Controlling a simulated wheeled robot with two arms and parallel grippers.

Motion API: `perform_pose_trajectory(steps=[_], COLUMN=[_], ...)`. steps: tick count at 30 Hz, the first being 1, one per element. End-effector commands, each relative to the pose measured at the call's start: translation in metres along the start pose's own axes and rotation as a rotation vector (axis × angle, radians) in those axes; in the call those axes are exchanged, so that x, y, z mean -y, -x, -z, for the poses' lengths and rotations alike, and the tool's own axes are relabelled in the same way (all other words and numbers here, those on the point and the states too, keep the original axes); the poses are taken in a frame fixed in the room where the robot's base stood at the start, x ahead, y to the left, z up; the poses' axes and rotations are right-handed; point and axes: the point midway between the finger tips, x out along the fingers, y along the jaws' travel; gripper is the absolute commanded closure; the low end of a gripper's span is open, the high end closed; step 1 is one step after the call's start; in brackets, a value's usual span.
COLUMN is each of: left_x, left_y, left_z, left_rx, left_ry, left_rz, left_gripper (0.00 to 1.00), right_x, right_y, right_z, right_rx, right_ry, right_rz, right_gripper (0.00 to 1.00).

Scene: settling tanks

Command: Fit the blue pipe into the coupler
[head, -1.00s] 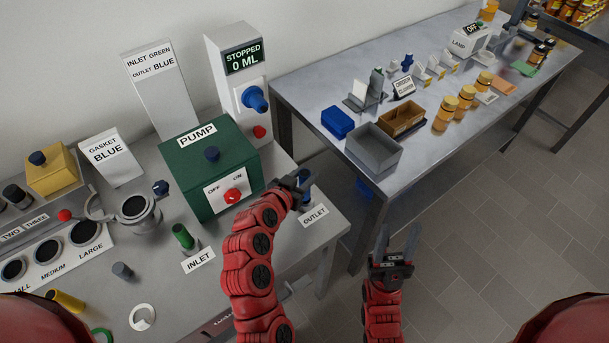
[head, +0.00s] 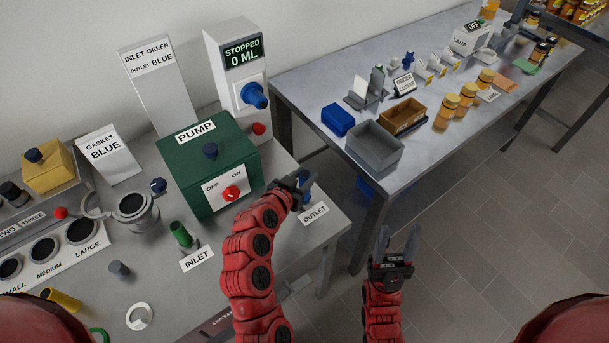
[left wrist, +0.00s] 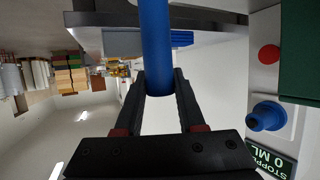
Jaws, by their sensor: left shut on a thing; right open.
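My left gripper (head: 297,184) is shut on the blue pipe (head: 306,178) above the OUTLET label (head: 314,213). In the left wrist view the blue pipe (left wrist: 156,45) stands between the two fingers, one end showing near them and the other running out of the frame. In the head view the gripper and arm hide most of the pipe, and the coupler at the outlet is not clearly visible, so I cannot tell whether the pipe is seated. A green pipe (head: 181,234) stands upright at the INLET label (head: 197,259). My right gripper (head: 394,246) is open and empty, right of the bench.
The green pump (head: 185,180) with a red knob (head: 231,193) is left of my left gripper. The meter (head: 238,90) behind reads STOPPED 0 ML. A sign (head: 150,62) reads INLET GREEN, OUTLET BLUE. A second table (head: 300,90) holds trays and jars; the floor at right is clear.

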Motion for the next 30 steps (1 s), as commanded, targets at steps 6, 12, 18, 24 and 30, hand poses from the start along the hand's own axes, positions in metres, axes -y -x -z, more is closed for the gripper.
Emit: perform_pose_trajectory(steps=[6, 12, 18, 24, 30], left_x=[0.0, 0.0, 0.0, 0.0, 0.0], left_y=[-0.003, -0.004, -0.006, -0.008, -0.009], left_z=[-0.006, -0.011, -0.015, -0.02, -0.022], left_rx=[-0.001, 0.0, 0.0, 0.0, -0.001], left_ry=[0.0, 0.0, -0.001, -0.001, -0.001], left_rz=[0.0, 0.0, 0.001, 0.001, 0.0], left_gripper=[1.0, 1.0, 1.0, 1.0, 0.53], right_x=[0.0, 0.001, 0.001, 0.001, 0.001], right_y=[0.006, 0.011, 0.016, 0.021, 0.022], right_z=[-0.001, -0.002, -0.003, -0.004, -0.004], right_rx=[0.0, 0.0, 0.0, 0.0, 0.0], right_ry=[0.0, 0.0, 0.0, 0.0, 0.0], right_rz=[0.0, 0.0, 0.0, 0.0, 0.0], right_gripper=[0.5, 0.5, 0.5, 0.5, 0.5])
